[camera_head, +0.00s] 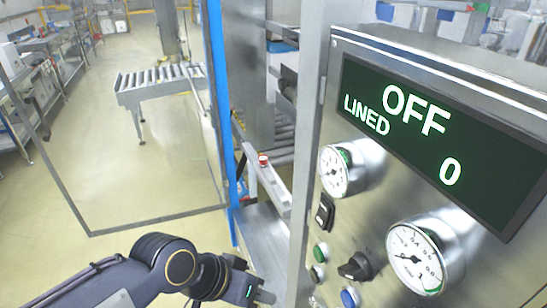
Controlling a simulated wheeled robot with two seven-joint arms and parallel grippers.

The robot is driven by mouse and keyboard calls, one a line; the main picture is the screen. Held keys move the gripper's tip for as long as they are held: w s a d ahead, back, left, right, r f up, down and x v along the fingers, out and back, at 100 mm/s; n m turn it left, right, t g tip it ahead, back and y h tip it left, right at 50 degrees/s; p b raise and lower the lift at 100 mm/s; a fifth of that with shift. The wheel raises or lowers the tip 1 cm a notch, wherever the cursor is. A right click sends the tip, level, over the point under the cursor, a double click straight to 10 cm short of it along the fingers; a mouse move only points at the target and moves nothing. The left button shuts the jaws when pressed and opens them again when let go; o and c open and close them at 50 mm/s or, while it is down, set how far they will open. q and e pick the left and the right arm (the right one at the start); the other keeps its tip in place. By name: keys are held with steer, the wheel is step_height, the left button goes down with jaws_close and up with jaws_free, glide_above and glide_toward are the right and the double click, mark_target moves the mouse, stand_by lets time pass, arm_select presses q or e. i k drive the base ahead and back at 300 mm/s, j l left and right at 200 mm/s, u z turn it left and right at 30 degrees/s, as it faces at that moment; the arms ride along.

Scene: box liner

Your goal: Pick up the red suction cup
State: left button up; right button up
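A small red-and-white piece (263,161), which looks like the red suction cup, sits on a pale rail (266,185) inside the machine opening. My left gripper (263,294) is at the bottom centre, below and apart from it, pointing right toward the machine's front. Its fingers are small and dark here, so I cannot tell whether they are open or shut. I see nothing held in it. My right gripper is not in view.
A steel control panel (385,205) with a display reading OFF, LINED, 0 fills the right. A blue-edged post (219,110) and a clear framed guard panel (140,215) stand left of the opening. A roller conveyor (160,80) stands behind; the floor around it is clear.

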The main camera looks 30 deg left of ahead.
mark_target(262, 158)
steer(key=k+j+u, duration=0.1)
steer(key=j, duration=0.25)
steer(key=k+j, duration=0.15)
steer(key=j, duration=0.15)
steer(key=k+j+u, duration=0.15)
steer(key=j, duration=0.55)
steer(key=i+j+u, duration=0.25)
steer(key=i+j, duration=0.2)
steer(key=j, duration=0.15)
steer(key=i+j+u, duration=0.25)
steer(key=i+j, duration=0.3)
steer(key=i+l, duration=0.35)
steer(key=i, duration=0.15)
